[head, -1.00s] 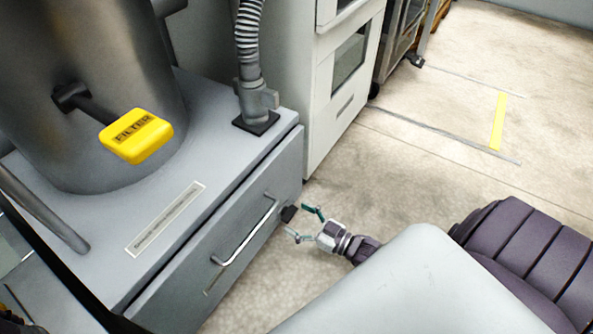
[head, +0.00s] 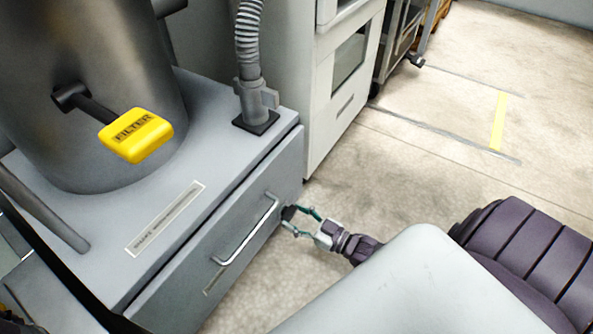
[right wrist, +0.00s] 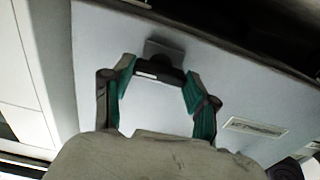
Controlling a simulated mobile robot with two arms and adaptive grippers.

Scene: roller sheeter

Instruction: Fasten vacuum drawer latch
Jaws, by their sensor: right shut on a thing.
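The vacuum drawer (head: 190,275) is a grey front with a silver bar handle (head: 247,230), set under the vacuum's grey top; it looks closed. A small black latch (head: 288,213) sits at the right end of the drawer front. My right gripper (head: 294,220) is at the latch, with its teal fingers on either side of it. In the right wrist view the gripper (right wrist: 158,82) is shut on the dark latch (right wrist: 160,72), which lies between the fingertips against a dark plate. My left gripper is not in view.
A yellow FILTER handle (head: 136,136) sticks out from the dark metal drum (head: 110,60). A ribbed hose (head: 249,40) rises from the top's back corner. A white cabinet (head: 345,80) stands behind. The floor (head: 420,150) to the right is open.

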